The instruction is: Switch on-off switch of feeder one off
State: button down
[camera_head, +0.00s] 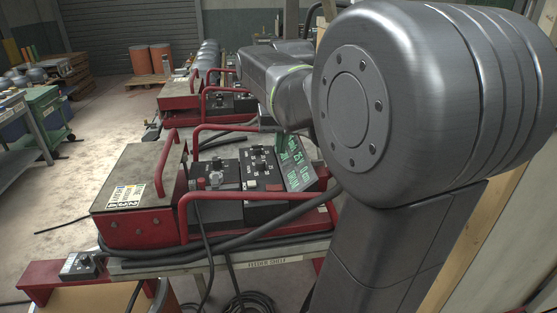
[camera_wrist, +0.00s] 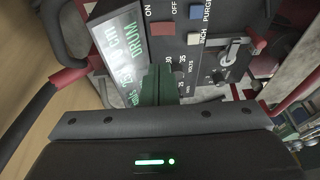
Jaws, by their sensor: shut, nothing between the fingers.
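The near feeder (camera_head: 130,180) is a grey and red box with a black control panel and a tilted display (camera_head: 296,165) with green digits. In the wrist view the display (camera_wrist: 122,45) is at upper left. Beside it is a red switch (camera_wrist: 162,28) with ON and OFF printed above it. The red switch also appears small on the panel in the head view (camera_head: 275,187). My gripper (camera_wrist: 158,72) is shut and empty, its green fingertips over the panel, below the red switch in the wrist view. In the head view my arm hides the fingers. I cannot read a feeder number.
Red tube rails (camera_head: 250,193) run around the panel. Black cables (camera_head: 230,243) lie along the shelf edge. A second feeder (camera_head: 180,92) stands behind.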

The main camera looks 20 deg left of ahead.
jog(key=shift+v, duration=1)
jog(key=shift+s+a+r, duration=0.1)
jog(key=shift+s+a, duration=0.3)
jog(key=shift+a, duration=0.2)
jog(key=p, duration=0.2)
send_near(270, 186)
jog(key=x, duration=0.5)
jog(key=shift+w, duration=0.15)
jog(key=shift+a+f, duration=0.1)
jog(key=shift+f, duration=0.65)
